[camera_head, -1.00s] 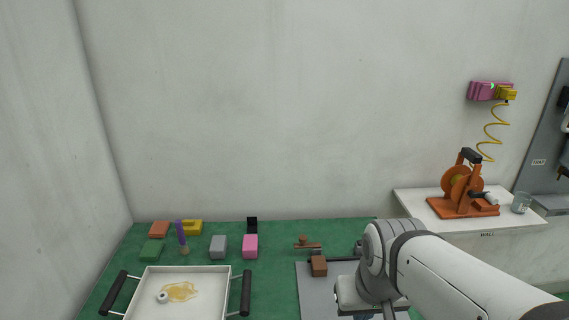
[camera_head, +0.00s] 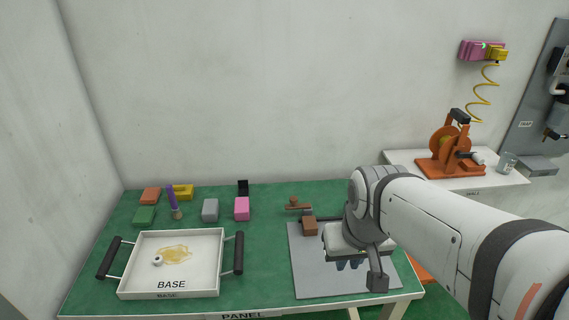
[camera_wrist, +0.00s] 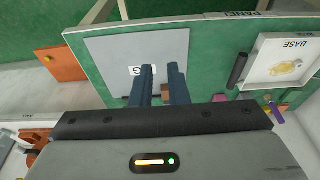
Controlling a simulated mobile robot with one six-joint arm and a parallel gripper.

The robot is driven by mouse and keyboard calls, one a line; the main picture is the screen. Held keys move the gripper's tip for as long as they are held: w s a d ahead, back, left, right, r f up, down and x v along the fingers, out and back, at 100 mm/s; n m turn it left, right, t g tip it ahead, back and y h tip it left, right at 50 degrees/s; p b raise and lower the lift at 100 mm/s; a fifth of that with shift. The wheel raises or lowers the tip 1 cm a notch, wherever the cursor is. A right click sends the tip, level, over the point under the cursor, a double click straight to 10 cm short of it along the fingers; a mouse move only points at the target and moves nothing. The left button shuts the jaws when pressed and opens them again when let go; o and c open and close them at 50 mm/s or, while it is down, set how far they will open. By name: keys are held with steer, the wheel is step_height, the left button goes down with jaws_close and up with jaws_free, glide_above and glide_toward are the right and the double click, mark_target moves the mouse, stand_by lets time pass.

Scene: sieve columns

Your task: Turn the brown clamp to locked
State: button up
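A brown block (camera_head: 309,226) sits at the upper left edge of the grey plate (camera_head: 308,270) on the green table. Just behind it lies a small reddish-brown bar with a knob (camera_head: 298,205). I cannot tell which of the two is the clamp's handle, or its lock state. My gripper (camera_head: 350,265) hangs over the grey plate, to the right of the brown block and apart from it. In the wrist view its two blue fingers (camera_wrist: 160,68) are apart with nothing between them. My arm hides part of the plate's back right.
A white tray (camera_head: 222,262) with dark handles, marked BASE, stands at the left. Several blocks, including a pink block (camera_head: 242,209) and a grey block (camera_head: 210,210), lie along the back. An orange reel device (camera_head: 450,150) stands on a white shelf at the right.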

steer(key=o, duration=0.6)
steer(key=w+a+f+n+y+b, duration=0.1)
steer(key=w+a+f+n, duration=0.1)
steer(key=w, duration=1.6)
steer(key=shift+w+a+t+b, duration=0.15)
steer(key=shift+w+t+b, duration=0.15)
steer(key=shift+w+b, duration=0.1)
steer(key=n+b, duration=0.2)
glide_toward(293, 197)
step_height(293, 197, down, 3)
steer(key=shift+t+y, duration=0.4)
steer(key=shift+t, duration=0.1)
steer(key=x, duration=0.7)
steer(key=shift+w+f+p, duration=0.1)
steer(key=shift+w+p, duration=0.05)
steer(key=shift+p, duration=0.2)
jaws_close()
